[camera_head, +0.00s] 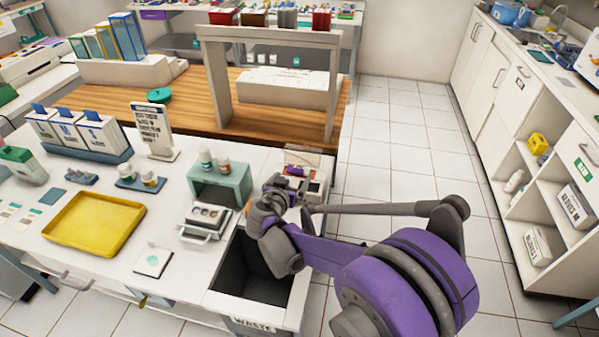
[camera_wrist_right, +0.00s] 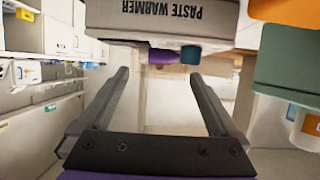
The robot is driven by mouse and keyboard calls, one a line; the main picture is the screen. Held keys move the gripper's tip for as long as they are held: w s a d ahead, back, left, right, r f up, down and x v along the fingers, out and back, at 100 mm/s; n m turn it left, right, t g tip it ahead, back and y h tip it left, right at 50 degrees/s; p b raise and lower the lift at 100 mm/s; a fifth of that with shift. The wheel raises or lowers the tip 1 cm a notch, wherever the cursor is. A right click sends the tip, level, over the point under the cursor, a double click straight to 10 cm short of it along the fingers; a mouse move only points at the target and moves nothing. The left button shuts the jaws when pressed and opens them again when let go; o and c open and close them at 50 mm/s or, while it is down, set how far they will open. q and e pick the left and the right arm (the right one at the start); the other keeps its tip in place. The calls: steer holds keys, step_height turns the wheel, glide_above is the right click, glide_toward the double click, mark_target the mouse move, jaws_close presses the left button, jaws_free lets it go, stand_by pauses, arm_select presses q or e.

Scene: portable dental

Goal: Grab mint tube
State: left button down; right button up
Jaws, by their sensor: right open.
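The paste warmer (camera_wrist_right: 185,15) is a grey box at the top of the right wrist view, with its name on the front. A teal tube end (camera_wrist_right: 190,54) and a purple tube end (camera_wrist_right: 161,56) show at its edge. The teal one may be the mint tube; I cannot read a label. My right gripper (camera_wrist_right: 159,76) is open and empty, its fingers pointing towards the tubes with a gap left. In the head view the right gripper (camera_head: 284,192) is near the warmer (camera_head: 306,160) at the counter's right end, partly covering it. My left gripper is not seen.
A teal stand (camera_head: 222,182) with small bottles and a white tray unit (camera_head: 206,218) stand left of the gripper. The open waste bin (camera_head: 246,277) lies below. A yellow tray (camera_head: 95,223) is farther left. The tiled floor right of the counter is clear.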

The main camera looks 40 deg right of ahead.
mark_target(298, 171)
steer(key=x, duration=0.7)
steer(key=shift+w+d+f, duration=0.15)
steer(key=shift+w+d, duration=0.05)
steer(key=shift+d, duration=0.05)
steer(key=shift+c, duration=0.3)
steer(key=c, duration=0.9)
